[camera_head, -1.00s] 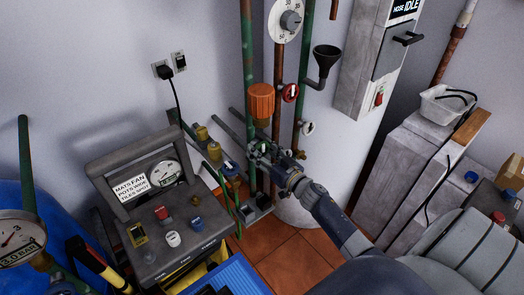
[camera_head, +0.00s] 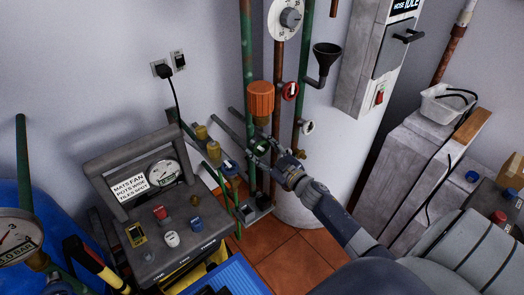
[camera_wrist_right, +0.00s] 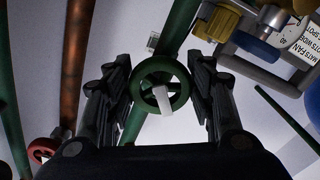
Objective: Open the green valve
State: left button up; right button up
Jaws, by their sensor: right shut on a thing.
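The green valve (camera_head: 261,147) is a small round handwheel on the green upright pipe. In the right wrist view the green valve (camera_wrist_right: 160,84) has a green rim and a white bar across its middle. My right gripper (camera_head: 267,154) is at the wheel; in the wrist view its two dark fingers (camera_wrist_right: 160,95) stand on either side of the rim and are shut on it. My left gripper is not in view.
An orange knob (camera_head: 261,100), a red handwheel (camera_head: 290,91) and a white handwheel (camera_head: 307,128) are close by on the pipes. A black funnel (camera_head: 326,60) is above right. A grey control box (camera_head: 170,225) stands left.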

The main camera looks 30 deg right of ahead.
jog(key=n+b, duration=0.1)
jog(key=n, duration=0.4)
jog(key=shift+d+n, duration=0.1)
jog(key=shift+n, duration=0.2)
jog(key=n+b, duration=0.1)
jog(key=n, duration=0.3)
jog(key=shift+r+n+b, duration=0.1)
jog(key=shift+n+b, duration=0.2)
jog(key=shift+b, duration=0.1)
jog(key=o, duration=1.1)
jog(key=s, duration=0.8)
jog(key=s+d, duration=0.1)
jog(key=s, duration=0.3)
